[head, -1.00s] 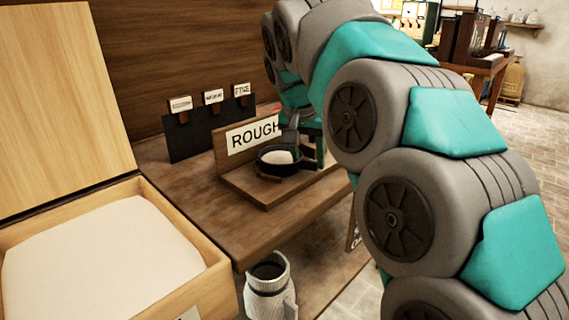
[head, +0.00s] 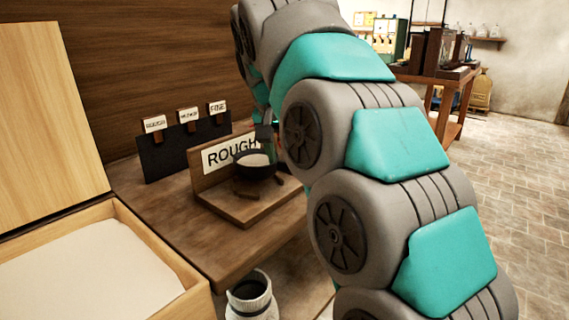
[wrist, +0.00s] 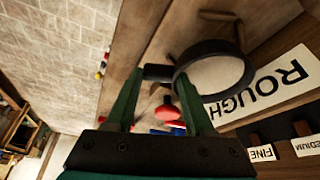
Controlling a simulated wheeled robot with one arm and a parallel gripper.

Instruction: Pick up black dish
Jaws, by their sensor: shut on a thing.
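The black dish (head: 262,172) is round, with pale contents, and is in front of the ROUGH sign in the head view. It appears slightly above the wooden stand (head: 232,208). In the wrist view the dish (wrist: 247,72) shows its dark rim around a pale inside. My gripper (wrist: 160,74) is shut on the dish's short dark handle, which lies between the fingertips. In the head view my arm hides part of the gripper (head: 264,135).
The ROUGH sign (head: 230,152) stands close behind the dish. A dark board (head: 165,160) with small labels is to its left. An open wooden box (head: 180,262) of pale material and a grey jug (head: 251,298) are nearer. Open brick floor (head: 520,180) lies to the right.

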